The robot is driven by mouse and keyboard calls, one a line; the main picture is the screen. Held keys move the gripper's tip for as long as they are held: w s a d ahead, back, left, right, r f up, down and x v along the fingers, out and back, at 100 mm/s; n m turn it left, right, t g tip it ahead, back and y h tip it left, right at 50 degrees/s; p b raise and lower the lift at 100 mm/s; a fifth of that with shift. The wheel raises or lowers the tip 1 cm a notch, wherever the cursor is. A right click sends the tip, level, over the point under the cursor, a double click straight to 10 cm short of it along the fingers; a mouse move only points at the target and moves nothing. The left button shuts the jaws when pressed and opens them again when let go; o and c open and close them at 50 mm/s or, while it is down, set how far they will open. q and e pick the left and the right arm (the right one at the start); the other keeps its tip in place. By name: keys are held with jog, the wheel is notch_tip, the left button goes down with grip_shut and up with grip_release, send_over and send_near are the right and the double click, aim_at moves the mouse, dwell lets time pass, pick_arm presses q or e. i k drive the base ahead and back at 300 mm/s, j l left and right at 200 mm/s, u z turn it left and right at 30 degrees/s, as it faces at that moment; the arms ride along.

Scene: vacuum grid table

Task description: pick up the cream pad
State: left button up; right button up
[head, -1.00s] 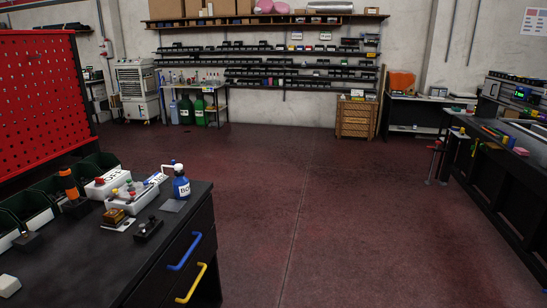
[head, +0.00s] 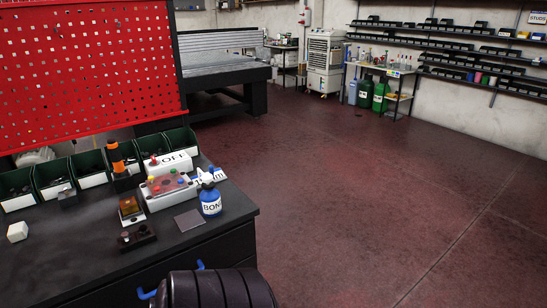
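A small cream-white block (head: 17,232) with rounded edges lies on the black workbench (head: 95,252) at the far left of the head view. It is the only loose cream-coloured piece I see there, but I cannot tell for sure that it is the cream pad. A flat grey square (head: 188,220) lies near the bench's right end. Neither of my grippers is in view. A dark ribbed rounded shape at the bottom edge hides part of the bench front; it may be part of my arm.
Green bins (head: 52,178) line the bench's back below a red pegboard (head: 80,70). A blue bottle (head: 210,200), a white OFF box (head: 168,163), a tray with coloured knobs (head: 168,187) and an orange-black tool (head: 116,158) stand nearby. The floor to the right is clear.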

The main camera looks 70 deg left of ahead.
aim_at(18, 231)
jog(key=u, duration=0.45)
jog(key=i+u, duration=0.1)
jog(key=u, duration=0.35)
jog(key=l+u, duration=0.1)
jog(key=u, duration=0.8)
jog(key=i+l+u, duration=0.1)
jog(key=u, duration=0.4)
